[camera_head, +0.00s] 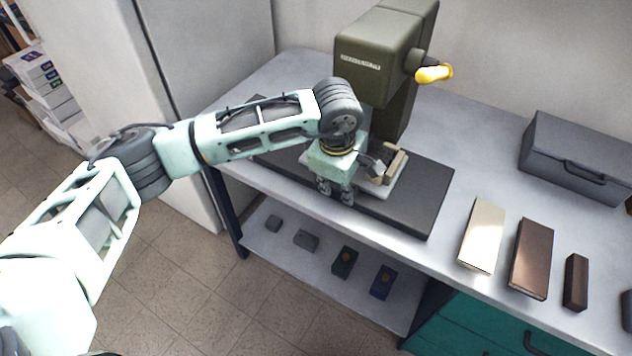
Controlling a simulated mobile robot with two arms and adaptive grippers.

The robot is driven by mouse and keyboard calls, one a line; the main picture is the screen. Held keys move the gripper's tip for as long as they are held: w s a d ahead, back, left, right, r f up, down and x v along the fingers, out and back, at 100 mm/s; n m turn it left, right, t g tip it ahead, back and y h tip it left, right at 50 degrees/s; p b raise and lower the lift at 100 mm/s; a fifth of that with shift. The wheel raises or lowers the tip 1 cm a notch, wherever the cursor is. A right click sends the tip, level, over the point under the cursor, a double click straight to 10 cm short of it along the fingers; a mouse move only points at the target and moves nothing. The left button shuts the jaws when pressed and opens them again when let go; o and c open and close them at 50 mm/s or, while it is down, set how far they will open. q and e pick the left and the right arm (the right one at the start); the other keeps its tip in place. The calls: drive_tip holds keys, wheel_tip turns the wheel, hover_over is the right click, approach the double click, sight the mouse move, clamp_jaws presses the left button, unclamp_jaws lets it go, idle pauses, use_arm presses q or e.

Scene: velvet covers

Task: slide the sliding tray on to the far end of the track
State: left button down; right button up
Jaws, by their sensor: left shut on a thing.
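The sliding tray (398,187) is a pale, flat plate bearing a small cream block and a grey piece. It sits on a dark flat base (418,208) in front of the green press column. I cannot make out the track itself; the tray's left part and some of the base are hidden behind my left arm. My left gripper (336,191) reaches in from the left and points down at the tray's front left side. Its fingers are shut on the tray, though the exact contact is hard to see. My right gripper is out of view.
The green press (377,62) with a yellow-knobbed lever (433,73) stands behind the tray. A grey case (575,160) and cream (482,236), brown (531,258) and dark (575,282) blocks lie to the right. Several small blocks sit on the lower shelf (318,264).

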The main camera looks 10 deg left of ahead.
sight(366, 205)
use_arm(q)
drive_tip(key=d, duration=0.2)
drive_tip(key=s+d+b, duration=0.1)
drive_tip(key=d, duration=0.1)
drive_tip(key=shift+s+d+r, duration=0.1)
drive_tip(key=shift+s+d, duration=0.05)
drive_tip(key=shift+d, duration=0.1)
drive_tip(key=shift+s+d+b, duration=0.2)
drive_tip(key=shift+d+b, duration=0.15)
drive_tip(key=shift+d, duration=0.3)
drive_tip(key=shift+d+r, duration=0.1)
drive_tip(key=shift+s, duration=0.1)
drive_tip(key=c, duration=1.9)
unclamp_jaws()
drive_tip(key=shift+d, duration=0.2)
drive_tip(key=shift+o, duration=0.2)
drive_tip(key=shift+a, duration=0.15)
